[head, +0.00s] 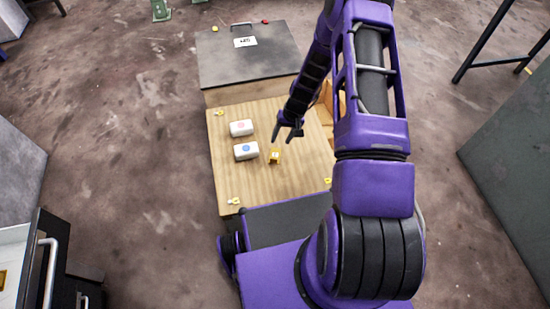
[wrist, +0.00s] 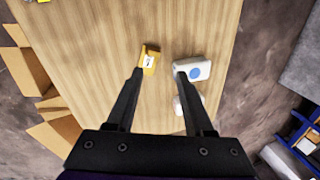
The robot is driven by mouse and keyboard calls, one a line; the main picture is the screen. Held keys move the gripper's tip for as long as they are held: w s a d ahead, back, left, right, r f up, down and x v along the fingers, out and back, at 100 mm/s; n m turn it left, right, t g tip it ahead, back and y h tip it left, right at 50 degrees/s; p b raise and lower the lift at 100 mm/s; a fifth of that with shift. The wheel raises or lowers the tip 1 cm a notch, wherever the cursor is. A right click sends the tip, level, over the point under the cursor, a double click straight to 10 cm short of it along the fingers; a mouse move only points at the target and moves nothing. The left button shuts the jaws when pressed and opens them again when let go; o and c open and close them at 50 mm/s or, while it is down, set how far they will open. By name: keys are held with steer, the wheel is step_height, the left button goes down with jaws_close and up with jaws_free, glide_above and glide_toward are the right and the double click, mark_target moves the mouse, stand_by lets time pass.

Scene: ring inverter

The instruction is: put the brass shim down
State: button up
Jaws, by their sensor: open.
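The brass shim (head: 275,156) is a small yellow-gold piece with a white label on the wooden tabletop (head: 290,182), right of the white block with a blue dot. In the wrist view the shim (wrist: 151,60) lies on the wood, beyond my fingertips and between their lines, nearer the left finger. My gripper (head: 288,136) is open and empty, and appears to be above the table. In the wrist view its two dark fingers (wrist: 158,72) are spread apart. The shim is apart from both fingers as far as I can see.
The blue-dot block (head: 246,151) and a red-dot block (head: 241,128) stand on the left half of the tabletop. Small yellow pieces mark the table corners. A dark panel (head: 245,60) lies behind. An open cardboard box (wrist: 45,115) stands beside the table. The near tabletop is clear.

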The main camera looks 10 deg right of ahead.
steer(key=r+n, duration=0.1)
steer(key=n, duration=0.6)
steer(key=n+h+b, duration=0.2)
steer(key=n, duration=0.7)
glide_above(274, 158)
step_height(274, 158, down, 10)
steer(key=shift+s+f, duration=0.1)
steer(key=shift+f, duration=0.1)
step_height(274, 158, down, 5)
steer(key=shift+f+b, duration=0.1)
steer(key=shift+b, duration=0.4)
jaws_close()
